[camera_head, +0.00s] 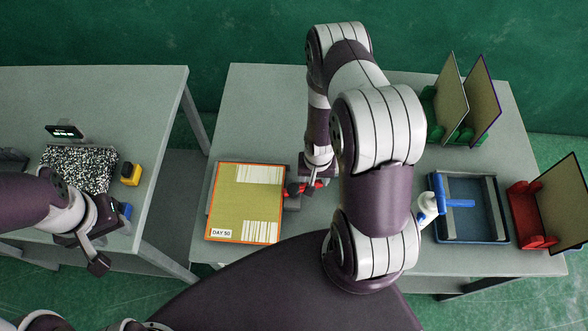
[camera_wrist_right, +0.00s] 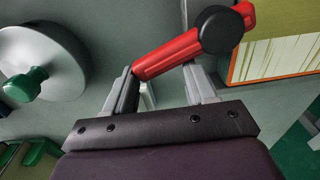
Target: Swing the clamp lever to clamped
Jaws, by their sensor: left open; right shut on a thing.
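The clamp lever is a red bar with a round black knob or pivot; it shows in the right wrist view (camera_wrist_right: 168,54) and partly in the head view (camera_head: 318,185), at the right edge of an orange-bordered panel (camera_head: 232,204) labelled DAY 50. My right gripper (camera_wrist_right: 165,78) is shut on the red bar, its fingertips at either side of it. In the head view my right arm hides much of that gripper. My left gripper (camera_head: 108,240) is open and empty at the front right corner of the left table. Whether the lever is clamped cannot be told.
A yellow block (camera_head: 131,174), a blue block (camera_head: 124,210) and a speckled pad (camera_head: 80,166) are near my left gripper. A grey disc with green knob (camera_wrist_right: 40,62) is beside my right gripper.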

